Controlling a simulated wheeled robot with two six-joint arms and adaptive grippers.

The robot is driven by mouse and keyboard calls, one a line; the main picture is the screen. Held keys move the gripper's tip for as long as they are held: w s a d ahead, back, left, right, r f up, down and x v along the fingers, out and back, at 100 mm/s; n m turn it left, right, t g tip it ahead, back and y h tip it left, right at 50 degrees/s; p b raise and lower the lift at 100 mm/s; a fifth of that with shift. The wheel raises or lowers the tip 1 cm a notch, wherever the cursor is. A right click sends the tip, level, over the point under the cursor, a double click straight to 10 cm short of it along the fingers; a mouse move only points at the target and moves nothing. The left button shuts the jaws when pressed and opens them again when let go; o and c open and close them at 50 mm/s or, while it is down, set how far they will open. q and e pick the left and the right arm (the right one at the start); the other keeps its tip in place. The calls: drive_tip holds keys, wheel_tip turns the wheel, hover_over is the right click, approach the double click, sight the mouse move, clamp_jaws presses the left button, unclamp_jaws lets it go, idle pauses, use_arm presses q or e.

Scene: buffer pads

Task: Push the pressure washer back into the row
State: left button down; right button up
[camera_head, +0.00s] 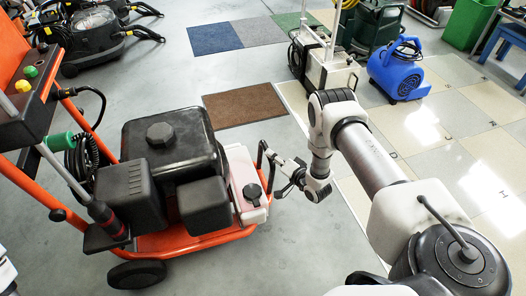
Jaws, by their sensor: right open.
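The pressure washer (168,155) stands large at the left, with an orange frame, a black engine block and black wheels. A white tank with a black cap (252,192) sits on its right side. My right arm comes in from the lower right. My right gripper (272,170) is open beside the washer's right end, close to a black upright bar there. I cannot tell whether it touches the bar. My left gripper is not in view.
A brown mat (244,106) lies beyond the washer, and blue and grey mats (213,39) lie farther back. A blue blower (398,72) and a cream machine (325,70) stand at the back right. Black vacuums (95,35) stand back left. Grey floor is free between them.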

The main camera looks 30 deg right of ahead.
drive_tip(key=b+x, duration=0.1)
drive_tip(key=x, duration=0.2)
drive_tip(key=shift+w+f, duration=0.15)
drive_tip(key=shift+f, duration=0.1)
drive_tip(key=shift+w, duration=0.5)
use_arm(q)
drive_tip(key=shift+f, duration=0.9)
use_arm(e)
clamp_jaws()
